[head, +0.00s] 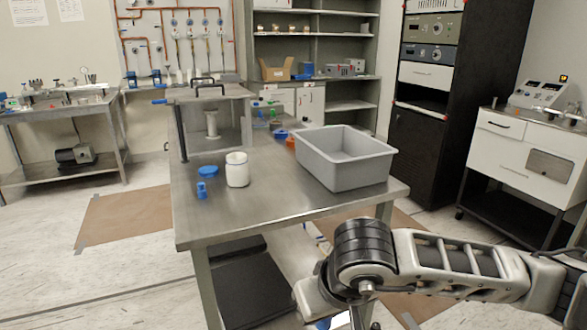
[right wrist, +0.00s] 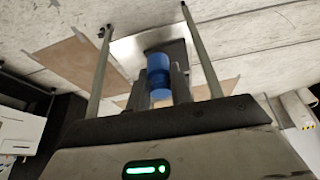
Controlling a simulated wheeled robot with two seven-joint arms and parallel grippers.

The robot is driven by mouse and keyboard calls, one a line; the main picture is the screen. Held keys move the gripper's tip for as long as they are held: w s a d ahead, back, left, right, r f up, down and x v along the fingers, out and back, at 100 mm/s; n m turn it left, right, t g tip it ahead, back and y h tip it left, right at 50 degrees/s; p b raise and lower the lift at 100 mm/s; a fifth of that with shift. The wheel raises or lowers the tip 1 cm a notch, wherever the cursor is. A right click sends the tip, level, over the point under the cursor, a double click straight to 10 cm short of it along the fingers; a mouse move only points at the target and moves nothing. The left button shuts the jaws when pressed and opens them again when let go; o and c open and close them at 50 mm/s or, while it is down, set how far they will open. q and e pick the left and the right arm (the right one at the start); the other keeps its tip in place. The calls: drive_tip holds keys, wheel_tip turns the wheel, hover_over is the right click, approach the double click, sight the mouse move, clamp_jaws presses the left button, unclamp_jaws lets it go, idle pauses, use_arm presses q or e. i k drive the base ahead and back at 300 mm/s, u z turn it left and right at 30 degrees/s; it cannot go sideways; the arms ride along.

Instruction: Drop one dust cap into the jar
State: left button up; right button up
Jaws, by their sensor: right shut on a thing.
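A blue dust cap (head: 201,190) stands on the table just left of the jar, in front of a flat round blue lid (head: 208,171). In the right wrist view my right gripper (right wrist: 159,86) is shut on another blue dust cap (right wrist: 158,72), held between its two fingers. In the head view my right arm reaches in from the right and bends down at the bottom edge, in front of the table; its gripper is mostly cut off there. My left gripper is not in view.
A grey bin (head: 345,174) stands on the right of the steel table (head: 270,204). Small blue, orange and green items lie behind the jar. A metal frame (head: 212,93) stands at the table's far left. The table's front part is clear.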

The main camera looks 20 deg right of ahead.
sight(238, 182)
drive_tip(key=z, duration=1)
drive_tip(key=i, duration=0.55)
drive_tip(key=u, duration=1.45)
